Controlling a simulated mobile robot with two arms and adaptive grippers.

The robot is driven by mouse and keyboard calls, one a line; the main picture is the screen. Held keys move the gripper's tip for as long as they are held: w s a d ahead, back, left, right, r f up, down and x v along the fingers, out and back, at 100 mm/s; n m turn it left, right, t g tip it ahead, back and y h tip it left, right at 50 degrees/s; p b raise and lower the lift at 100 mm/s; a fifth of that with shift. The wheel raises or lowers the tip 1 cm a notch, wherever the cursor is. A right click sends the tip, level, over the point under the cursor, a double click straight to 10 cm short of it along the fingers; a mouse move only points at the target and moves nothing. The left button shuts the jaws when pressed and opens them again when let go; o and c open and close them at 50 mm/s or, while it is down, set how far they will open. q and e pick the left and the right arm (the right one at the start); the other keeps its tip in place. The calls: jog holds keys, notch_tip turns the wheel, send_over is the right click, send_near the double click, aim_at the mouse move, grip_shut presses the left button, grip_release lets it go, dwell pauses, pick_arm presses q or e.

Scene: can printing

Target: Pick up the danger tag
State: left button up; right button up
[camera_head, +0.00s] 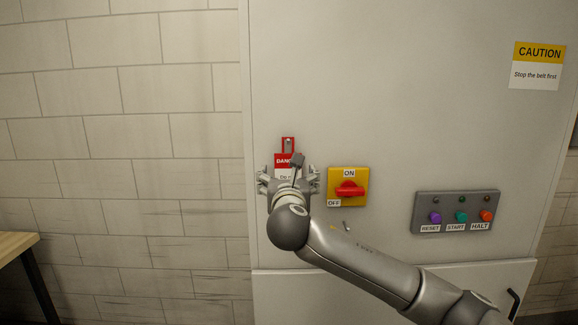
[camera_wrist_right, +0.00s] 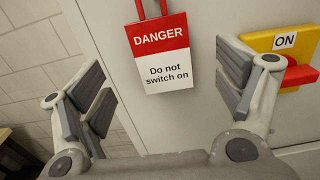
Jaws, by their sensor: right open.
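The danger tag (camera_head: 283,161) is a red and white card hanging on the grey cabinet, partly hidden by my right gripper in the head view. In the right wrist view the tag (camera_wrist_right: 162,55) reads "DANGER Do not switch on" and hangs by a red strap or shackle. My right gripper (camera_head: 289,172) is in front of the tag. In the right wrist view the right gripper (camera_wrist_right: 165,98) is open, with one finger on each side of the tag and clear space between. The fingers do not appear to touch it. My left gripper is out of view.
A yellow switch plate with a red knob (camera_head: 349,189) sits just right of the right gripper. A grey button panel (camera_head: 456,212) is farther right. A caution sign (camera_head: 537,66) is at upper right. A wooden table edge (camera_head: 15,244) is at lower left.

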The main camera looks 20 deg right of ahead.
aim_at(288, 169)
jog(key=p+x, duration=0.2)
jog(key=x, duration=0.2)
jog(key=shift+w+d+r+p, duration=0.1)
jog(key=shift+w+d+p, duration=0.1)
jog(key=shift+w+p, duration=0.2)
jog(key=shift+w+d, duration=0.1)
jog(key=shift+w, duration=0.55)
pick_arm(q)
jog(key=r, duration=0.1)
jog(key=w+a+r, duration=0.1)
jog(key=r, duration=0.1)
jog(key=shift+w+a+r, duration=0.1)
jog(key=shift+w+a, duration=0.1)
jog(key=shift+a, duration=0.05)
pick_arm(e)
jog(key=shift+s, duration=0.1)
jog(key=shift+c, duration=1.2)
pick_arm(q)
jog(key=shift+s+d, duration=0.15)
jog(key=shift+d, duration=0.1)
pick_arm(e)
jog(key=c, duration=0.7)
